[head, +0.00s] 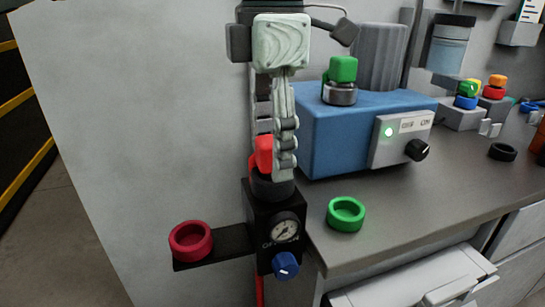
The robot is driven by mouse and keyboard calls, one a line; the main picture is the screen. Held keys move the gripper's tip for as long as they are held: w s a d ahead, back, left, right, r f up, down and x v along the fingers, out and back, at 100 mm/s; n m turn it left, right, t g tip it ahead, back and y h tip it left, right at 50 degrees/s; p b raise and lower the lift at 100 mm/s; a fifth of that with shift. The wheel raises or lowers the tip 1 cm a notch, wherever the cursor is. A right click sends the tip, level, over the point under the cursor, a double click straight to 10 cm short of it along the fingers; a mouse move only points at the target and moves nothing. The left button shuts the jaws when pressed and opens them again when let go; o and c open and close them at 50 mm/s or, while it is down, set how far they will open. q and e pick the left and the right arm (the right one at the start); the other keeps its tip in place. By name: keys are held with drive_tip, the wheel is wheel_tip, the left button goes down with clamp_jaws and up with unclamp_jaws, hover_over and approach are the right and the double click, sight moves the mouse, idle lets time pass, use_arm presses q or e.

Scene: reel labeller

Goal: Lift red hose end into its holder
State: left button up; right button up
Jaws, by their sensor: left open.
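The red hose end (264,151) stands upright in a black collar (272,187) on top of a black box with a gauge and a blue knob. A red ring-shaped holder (190,240) sits on a black bracket to the lower left; its middle looks empty. My left gripper (273,160) points down at the red hose end, with its fingers open. My right gripper is out of view.
A green ring (346,214) lies on the grey counter (420,210). A blue device (345,130) with a lit green lamp and a green-topped piece stands behind. Colored caps stand farther right. The pale wall panel (140,120) is bare at left.

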sight(272, 142)
use_arm(q)
clamp_jaws()
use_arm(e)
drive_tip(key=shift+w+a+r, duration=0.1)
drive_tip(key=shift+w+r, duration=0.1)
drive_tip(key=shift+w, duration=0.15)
use_arm(q)
drive_tip(key=shift+r, duration=0.55)
drive_tip(key=r, duration=0.1)
drive_tip(key=s+r, duration=0.1)
drive_tip(key=r, duration=0.1)
drive_tip(key=shift+r+b, duration=0.25)
drive_tip(key=shift+b, duration=0.1)
drive_tip(key=s+a+r+p, duration=0.1)
drive_tip(key=s+r+p, duration=0.1)
drive_tip(key=s+r, duration=0.8)
drive_tip(key=shift+s+a+r, duration=0.25)
drive_tip(key=shift+a+r, duration=0.05)
drive_tip(key=shift+r, duration=1.45)
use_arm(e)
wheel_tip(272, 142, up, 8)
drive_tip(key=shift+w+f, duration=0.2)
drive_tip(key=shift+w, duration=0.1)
